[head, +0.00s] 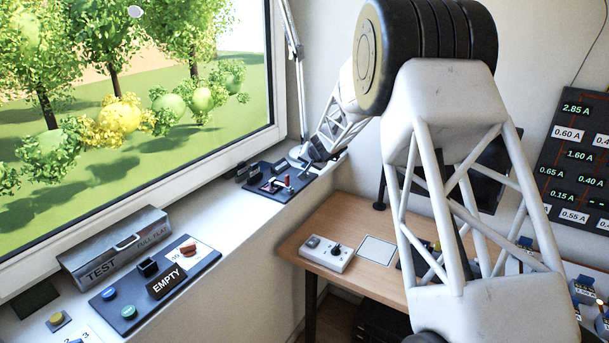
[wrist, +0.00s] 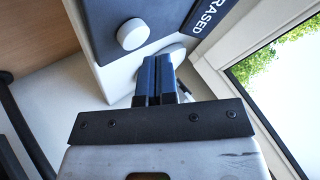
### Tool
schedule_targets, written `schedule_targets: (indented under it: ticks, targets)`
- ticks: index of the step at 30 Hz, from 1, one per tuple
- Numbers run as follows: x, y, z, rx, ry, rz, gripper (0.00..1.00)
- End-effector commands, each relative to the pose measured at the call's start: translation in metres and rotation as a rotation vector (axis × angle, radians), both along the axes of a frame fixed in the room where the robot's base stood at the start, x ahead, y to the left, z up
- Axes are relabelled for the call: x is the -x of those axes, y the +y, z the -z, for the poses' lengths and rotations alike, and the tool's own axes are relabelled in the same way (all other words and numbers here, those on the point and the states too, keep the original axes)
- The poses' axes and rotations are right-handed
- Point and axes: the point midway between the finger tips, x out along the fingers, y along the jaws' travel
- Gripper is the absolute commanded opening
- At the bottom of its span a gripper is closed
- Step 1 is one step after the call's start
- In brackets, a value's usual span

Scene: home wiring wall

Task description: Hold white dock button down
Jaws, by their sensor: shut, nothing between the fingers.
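A white round button (wrist: 133,34) stands up from a dark panel (wrist: 105,12) in the wrist view. It appears to be the dock button. My gripper (wrist: 158,62) is shut and empty, its dark fingers side by side. The fingertips are just below and to the right of the button in the picture, with a gap between them. I cannot tell their height over the panel. In the head view my gripper (head: 316,152) is small at the far end of the windowsill, by a dark panel (head: 268,192) with red levers. The white button cannot be made out there.
A pale rounded shape (wrist: 174,50) lies partly behind the fingers. A dark label reading "RASED" (wrist: 211,16) and the window frame (wrist: 225,75) are close on the right. The sill also holds a grey TEST box (head: 115,250) and a panel with an EMPTY sign (head: 166,281).

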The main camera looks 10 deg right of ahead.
Motion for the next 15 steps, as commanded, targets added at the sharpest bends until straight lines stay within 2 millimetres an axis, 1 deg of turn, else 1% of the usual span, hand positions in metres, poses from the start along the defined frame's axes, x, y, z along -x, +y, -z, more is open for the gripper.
schedule_targets:
  ticks: [5,15]
  targets:
    - [0.000,0.000,-0.008,0.000,-0.002,-0.001,0.00]
    - [0.000,0.000,-0.032,0.000,-0.001,-0.001,0.00]
